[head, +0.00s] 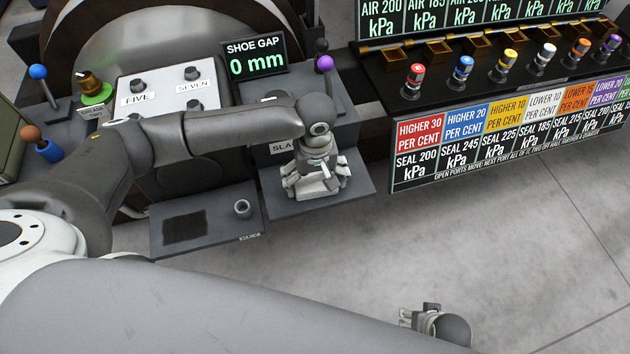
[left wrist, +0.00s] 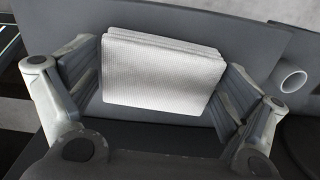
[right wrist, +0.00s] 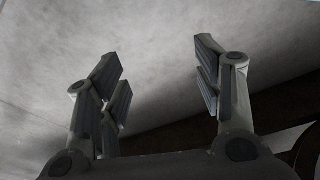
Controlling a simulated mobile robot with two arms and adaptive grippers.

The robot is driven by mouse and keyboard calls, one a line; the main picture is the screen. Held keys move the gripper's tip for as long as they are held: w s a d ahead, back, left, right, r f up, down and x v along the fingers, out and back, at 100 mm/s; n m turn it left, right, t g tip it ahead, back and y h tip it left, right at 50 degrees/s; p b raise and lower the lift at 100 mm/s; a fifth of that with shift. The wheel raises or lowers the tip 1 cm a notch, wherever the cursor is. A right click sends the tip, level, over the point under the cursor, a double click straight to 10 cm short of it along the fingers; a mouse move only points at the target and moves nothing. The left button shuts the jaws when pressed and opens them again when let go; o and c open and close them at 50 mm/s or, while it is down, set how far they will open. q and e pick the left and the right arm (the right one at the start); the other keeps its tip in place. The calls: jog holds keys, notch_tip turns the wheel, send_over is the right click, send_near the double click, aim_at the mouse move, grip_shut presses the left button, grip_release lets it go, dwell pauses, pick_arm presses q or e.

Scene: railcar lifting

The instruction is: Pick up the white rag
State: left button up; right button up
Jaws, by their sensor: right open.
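The white rag (left wrist: 160,75) is a folded, textured stack on a dark grey tray (left wrist: 265,50), clear in the left wrist view. The same tray (head: 345,208) shows in the head view below the SHOE GAP display. My left gripper (head: 315,187) points down over the tray and mostly hides the rag there. In the left wrist view its fingers (left wrist: 160,85) stand wide apart on both sides of the rag. I cannot tell whether they touch its edges. My right gripper (right wrist: 160,65) is open and empty over the floor; it shows in the head view (head: 408,316) at the bottom.
A lower tray (head: 170,238) with a dark pad and a small grey cup (head: 242,208) lies left of the rag. A panel with coloured knobs (head: 500,150) is at the right. Behind stand a white switch box (head: 160,95) and several levers. The floor in front is clear.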

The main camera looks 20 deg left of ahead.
aim_at(315, 182)
pick_arm(q)
jog(key=c, duration=0.5)
jog(key=shift+o, duration=0.2)
jog(key=shift+r, duration=0.4)
notch_tip(315, 182, up, 9)
jog(key=p, duration=0.2)
jog(key=shift+r+p, duration=0.15)
jog(key=shift+p, duration=0.25)
pick_arm(e)
jog(key=s+f, duration=0.5)
jog(key=f, duration=0.2)
jog(key=shift+d+f+g, duration=0.3)
jog(key=shift+d+f, duration=0.05)
jog(key=shift+f, duration=0.05)
